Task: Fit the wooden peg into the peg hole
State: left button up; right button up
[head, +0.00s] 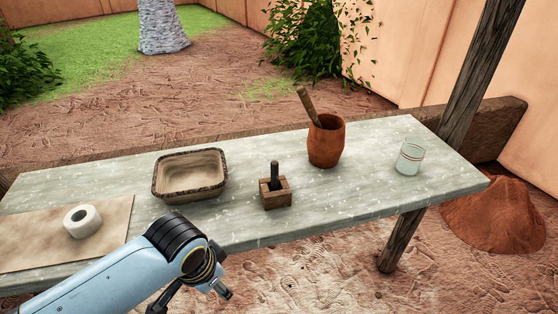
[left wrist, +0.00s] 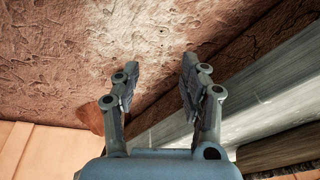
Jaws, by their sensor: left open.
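A small square wooden block (head: 276,200) stands near the front middle of the grey table. A dark upright peg (head: 275,172) stands in its top opening; how deep it sits, I cannot tell. A brown wooden stick (head: 308,106) leans out of a clay pot (head: 326,148) to the right, its lower end hidden inside. My left gripper (head: 190,300) is in front of the table's near edge, left of the block and apart from it. In the left wrist view my left gripper (left wrist: 160,68) is open, with nothing between its fingers. My right gripper is not in view.
A shallow brown-rimmed basin (head: 190,195) sits left of the block. A white roll (head: 82,221) lies on a tan mat (head: 30,245) at the left. A glass jar (head: 410,158) stands at the right. The grey table (head: 370,195) is bare between pot and jar.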

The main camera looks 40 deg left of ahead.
pick_arm(q)
notch_tip(320, 180, up, 22)
jog(key=w+d+m+p, duration=0.1)
jog(key=w+p, duration=0.2)
jog(key=p, duration=0.3)
jog(key=r+m+g, duration=0.2)
jog(key=m, duration=0.1)
send_over(274, 162)
jog(key=shift+s+f+h+b, duration=0.1)
jog(key=shift+s+h+b, duration=0.05)
jog(key=shift+h+b, duration=0.2)
notch_tip(274, 162, down, 5)
jog(key=shift+r, duration=0.2)
jog(key=f, duration=0.3)
jog(key=f+p, duration=0.1)
jog(key=f, duration=0.1)
jog(key=shift+w+f, duration=0.2)
jog(key=shift+f, duration=0.2)
jog(key=shift+c, duration=0.4)
grip_shut()
